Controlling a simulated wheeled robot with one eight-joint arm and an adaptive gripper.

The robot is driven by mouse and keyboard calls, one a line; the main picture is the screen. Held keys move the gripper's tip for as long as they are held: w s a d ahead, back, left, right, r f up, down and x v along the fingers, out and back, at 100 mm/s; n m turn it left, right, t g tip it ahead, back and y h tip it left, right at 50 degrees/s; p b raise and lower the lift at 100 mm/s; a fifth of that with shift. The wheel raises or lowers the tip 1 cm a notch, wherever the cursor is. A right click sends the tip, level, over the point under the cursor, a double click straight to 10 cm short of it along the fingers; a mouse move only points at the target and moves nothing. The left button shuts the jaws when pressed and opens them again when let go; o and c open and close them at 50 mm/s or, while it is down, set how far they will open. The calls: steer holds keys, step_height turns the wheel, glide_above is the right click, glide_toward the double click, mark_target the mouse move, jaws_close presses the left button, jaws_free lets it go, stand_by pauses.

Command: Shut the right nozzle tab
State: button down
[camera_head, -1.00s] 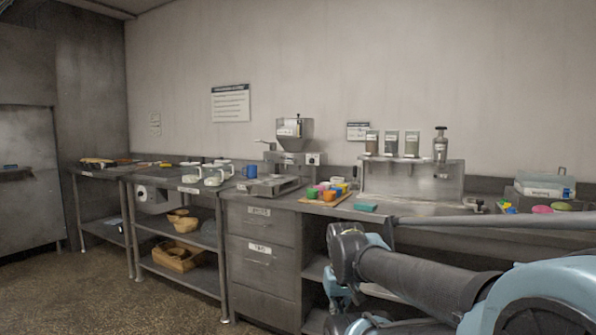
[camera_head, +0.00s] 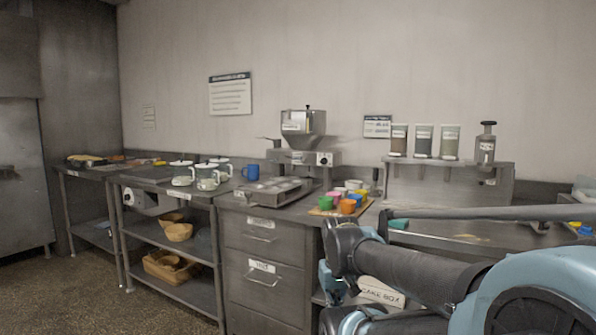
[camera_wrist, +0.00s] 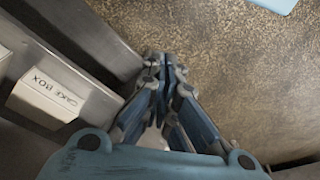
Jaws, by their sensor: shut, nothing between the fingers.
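A metal machine with a hopper (camera_head: 303,122) stands on the bench against the back wall, left of the colored cups. It has a labelled front body (camera_head: 305,157) and a flat tray-like part (camera_head: 279,190) in front. Nozzles or a right nozzle tab are too small to make out, so their state cannot be told. My gripper (camera_wrist: 163,62) shows in the wrist view, shut and empty, pointing down over the speckled floor. It is apart from the machine, low in front of the bench.
Colored cups (camera_head: 347,206) sit beside the machine. White pots (camera_head: 182,174) and a blue mug (camera_head: 251,173) stand to its left. Drawers (camera_head: 263,240) are below. A cake box label (camera_wrist: 50,95) is close to my gripper. Open floor (camera_head: 80,295) lies at left.

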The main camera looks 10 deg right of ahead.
steer(key=shift+w+a, duration=0.1)
steer(key=shift+w, duration=0.15)
